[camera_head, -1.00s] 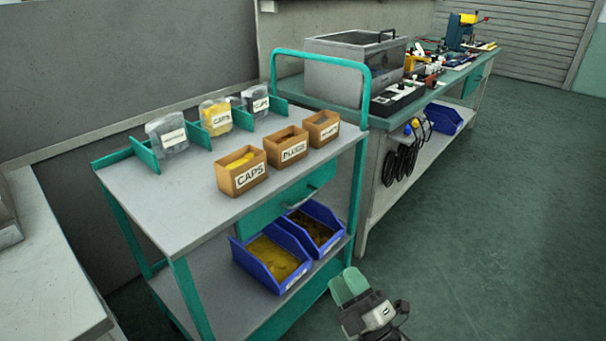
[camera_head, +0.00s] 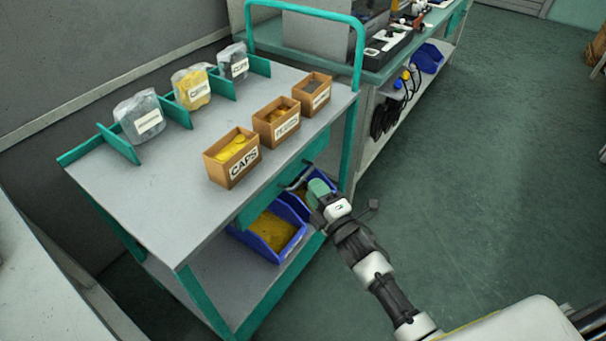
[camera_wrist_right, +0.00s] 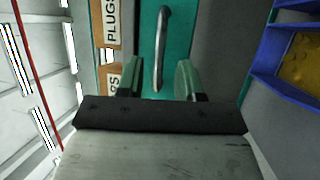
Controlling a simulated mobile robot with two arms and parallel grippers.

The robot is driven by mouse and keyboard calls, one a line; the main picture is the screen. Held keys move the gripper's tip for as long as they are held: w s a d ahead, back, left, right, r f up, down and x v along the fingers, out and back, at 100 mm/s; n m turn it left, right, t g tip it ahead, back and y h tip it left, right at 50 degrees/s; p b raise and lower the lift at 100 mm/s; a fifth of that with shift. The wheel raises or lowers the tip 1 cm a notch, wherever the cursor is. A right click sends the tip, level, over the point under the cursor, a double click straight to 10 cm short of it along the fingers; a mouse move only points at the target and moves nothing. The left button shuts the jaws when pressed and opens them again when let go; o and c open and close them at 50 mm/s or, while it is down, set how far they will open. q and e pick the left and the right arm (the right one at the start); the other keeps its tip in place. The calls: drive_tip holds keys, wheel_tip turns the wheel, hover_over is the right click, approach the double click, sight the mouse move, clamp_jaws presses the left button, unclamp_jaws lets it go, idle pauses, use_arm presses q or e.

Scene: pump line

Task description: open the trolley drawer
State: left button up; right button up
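The trolley (camera_head: 165,212) has a grey top and a teal frame. Its teal drawer front (camera_head: 262,199) sits under the top, and the drawer looks shut. The metal bar handle (camera_head: 297,180) is partly hidden by my gripper in the head view. In the right wrist view the handle (camera_wrist_right: 161,48) stands upright in the picture, ahead of and between my fingers. My right gripper (camera_wrist_right: 158,80) is open, with its green fingertips on either side of the handle's lower end. I cannot tell whether they touch it. My left gripper is not in view.
Cardboard boxes (camera_head: 231,158) and bagged parts (camera_head: 139,118) stand on the trolley top. Blue bins (camera_head: 270,236) sit on the lower shelf, close below my right gripper. A workbench (camera_head: 385,72) stands behind. The floor (camera_head: 480,170) to the right is clear.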

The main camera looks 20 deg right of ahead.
sight(304, 175)
drive_tip(key=x, duration=0.5)
drive_tip(key=shift+w, duration=0.15)
clamp_jaws()
